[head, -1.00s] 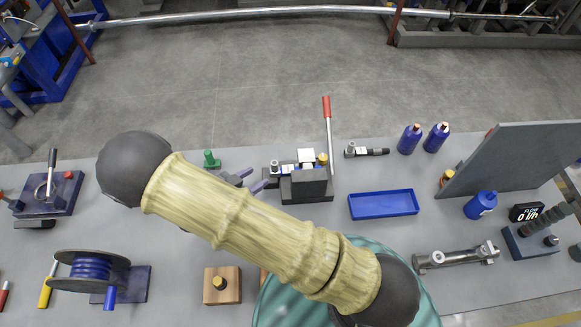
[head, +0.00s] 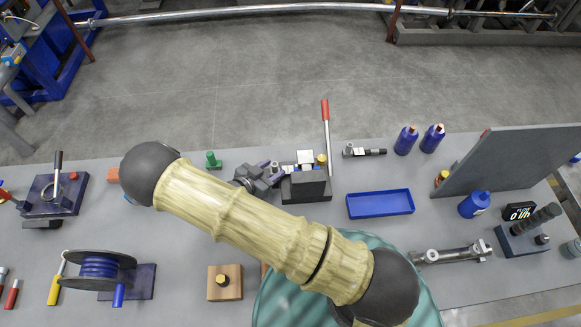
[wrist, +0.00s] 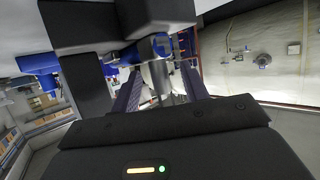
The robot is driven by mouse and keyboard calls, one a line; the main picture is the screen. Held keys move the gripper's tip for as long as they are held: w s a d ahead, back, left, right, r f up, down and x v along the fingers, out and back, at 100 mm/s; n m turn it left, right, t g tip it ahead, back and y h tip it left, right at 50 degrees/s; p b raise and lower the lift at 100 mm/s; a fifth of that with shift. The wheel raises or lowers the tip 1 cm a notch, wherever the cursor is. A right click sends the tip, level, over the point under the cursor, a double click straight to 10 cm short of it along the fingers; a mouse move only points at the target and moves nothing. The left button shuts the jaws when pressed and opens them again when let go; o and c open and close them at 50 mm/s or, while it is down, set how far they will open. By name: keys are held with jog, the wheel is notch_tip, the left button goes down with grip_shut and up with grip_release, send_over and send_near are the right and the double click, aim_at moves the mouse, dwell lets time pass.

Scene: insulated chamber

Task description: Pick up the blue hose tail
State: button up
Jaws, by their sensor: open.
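My gripper (head: 272,170) is at the left side of a dark bench fixture (head: 308,186), partly hidden by my arm. In the wrist view my gripper (wrist: 158,82) has its two fingers apart. A short blue hose piece (wrist: 152,48) with silvery parts beside it lies ahead, between the finger lines; I cannot tell whether they touch it. Another blue hose end (head: 118,295) sticks out at the front of the hose reel (head: 92,265), at the left of the bench, far from my gripper.
The fixture has a tall red-handled lever (head: 325,125). A blue tray (head: 380,204) lies to its right, with blue bottles (head: 406,140) behind. A grey panel (head: 510,160) stands at the right. A green-topped part (head: 212,160) and wooden block (head: 225,283) are on the left.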

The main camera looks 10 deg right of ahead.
aim_at(272, 165)
jog(key=shift+w+d+f, duration=0.1)
jog(key=shift+w+d, duration=0.1)
jog(key=shift+d, duration=0.05)
dwell(0.3)
grip_shut()
jog(key=shift+r+b, duration=0.85)
jog(key=shift+r, duration=0.55)
jog(key=shift+w+r+b, duration=0.2)
jog(key=shift+b, duration=0.1)
jog(key=w+b, duration=0.6)
jog(key=w, duration=1.1)
jog(key=shift+w+d+r, duration=0.15)
jog(key=shift+w+d, duration=0.15)
